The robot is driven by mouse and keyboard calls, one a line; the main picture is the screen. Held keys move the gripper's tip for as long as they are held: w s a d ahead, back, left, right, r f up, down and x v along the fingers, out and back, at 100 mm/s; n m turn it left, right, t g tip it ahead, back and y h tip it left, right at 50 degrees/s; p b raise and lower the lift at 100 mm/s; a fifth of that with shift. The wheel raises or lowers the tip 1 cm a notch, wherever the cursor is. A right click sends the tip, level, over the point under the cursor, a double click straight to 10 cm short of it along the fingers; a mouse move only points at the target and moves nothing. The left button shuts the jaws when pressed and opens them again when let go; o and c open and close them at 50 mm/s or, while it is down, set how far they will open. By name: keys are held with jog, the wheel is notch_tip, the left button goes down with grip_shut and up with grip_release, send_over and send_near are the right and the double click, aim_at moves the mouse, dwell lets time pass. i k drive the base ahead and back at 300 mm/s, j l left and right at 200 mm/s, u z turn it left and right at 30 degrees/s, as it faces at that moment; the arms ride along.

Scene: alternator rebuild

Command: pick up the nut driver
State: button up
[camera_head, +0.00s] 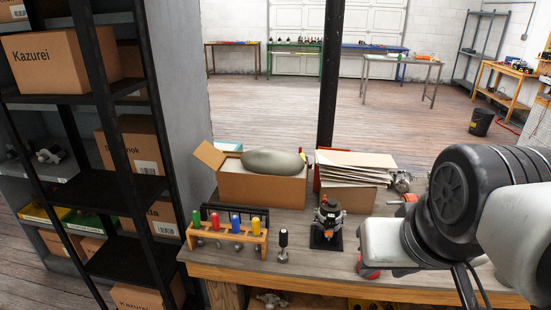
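A wooden rack (257,253) at the left of the workbench holds several upright tools with coloured handles: green, red, blue and yellow. They look like drivers, but I cannot tell which one, if any, is the nut driver. A separate tool with a black handle (283,239) stands upright just right of the rack, on a metallic foot. My gripper (369,269) appears at the right, low over the bench, as a pale grey body with red at its lower end. It is well to the right of the rack and the black-handled tool, and its fingers are too unclear to read.
The workbench (235,269) also bears a red-and-black device (328,222) on a dark base, between the black-handled tool and my gripper. Behind stand an open cardboard box (262,188) and a box of papers (350,197). A black shelf (125,189) rises at the left.

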aim_at(256, 222)
jog(key=u, duration=0.65)
jog(key=i+j+z, duration=0.1)
jog(key=i, duration=0.3)
jog(key=i+j+z, duration=0.15)
jog(key=i+j, duration=0.15)
jog(key=i, duration=0.05)
